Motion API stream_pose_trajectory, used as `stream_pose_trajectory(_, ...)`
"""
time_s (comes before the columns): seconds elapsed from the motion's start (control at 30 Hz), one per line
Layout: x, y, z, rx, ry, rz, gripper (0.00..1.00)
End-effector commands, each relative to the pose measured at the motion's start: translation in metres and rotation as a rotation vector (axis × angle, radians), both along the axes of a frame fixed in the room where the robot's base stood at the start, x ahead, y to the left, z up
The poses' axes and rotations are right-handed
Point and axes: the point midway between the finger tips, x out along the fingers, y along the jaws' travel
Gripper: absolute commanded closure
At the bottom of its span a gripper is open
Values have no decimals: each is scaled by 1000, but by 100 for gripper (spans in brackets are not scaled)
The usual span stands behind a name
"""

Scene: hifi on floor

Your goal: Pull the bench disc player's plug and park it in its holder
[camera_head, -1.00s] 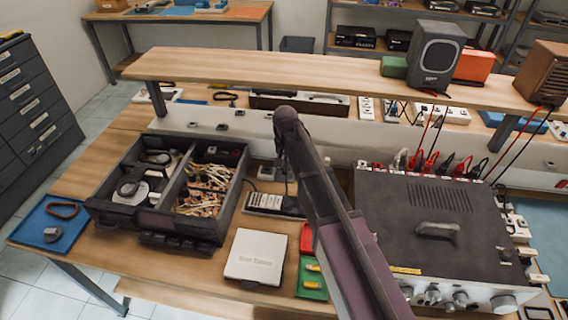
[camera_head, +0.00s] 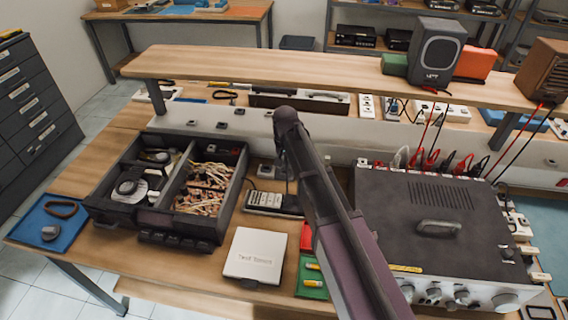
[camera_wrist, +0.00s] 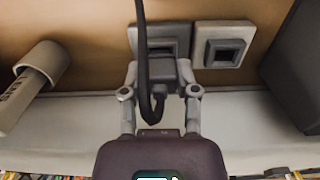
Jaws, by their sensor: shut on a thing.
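In the wrist view my gripper (camera_wrist: 160,88) is shut on a dark grey plug (camera_wrist: 162,71), one finger on each side. A black cable (camera_wrist: 142,45) hangs past the plug and bends into a loop by the jaws. Behind the plug is a dark grey square frame (camera_wrist: 132,38), partly covered by the plug and cable. Whether the plug sits in it or stands just in front, I cannot tell. A light square fitting (camera_wrist: 240,35) with a dark centre is beside it on the right. In the head view my arm largely hides the gripper. I cannot tell which unit is the disc player.
A black open-topped case (camera_head: 158,222) with wiring stands left of my arm. A raised wooden shelf (camera_head: 290,70) runs behind.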

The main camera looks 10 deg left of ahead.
Motion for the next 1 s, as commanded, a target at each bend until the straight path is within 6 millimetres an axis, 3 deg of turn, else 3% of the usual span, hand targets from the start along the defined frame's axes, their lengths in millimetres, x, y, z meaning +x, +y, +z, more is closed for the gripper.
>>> stream_pose_trajectory(1.0, 0, 1, -8, 0, 0, 1, 100)
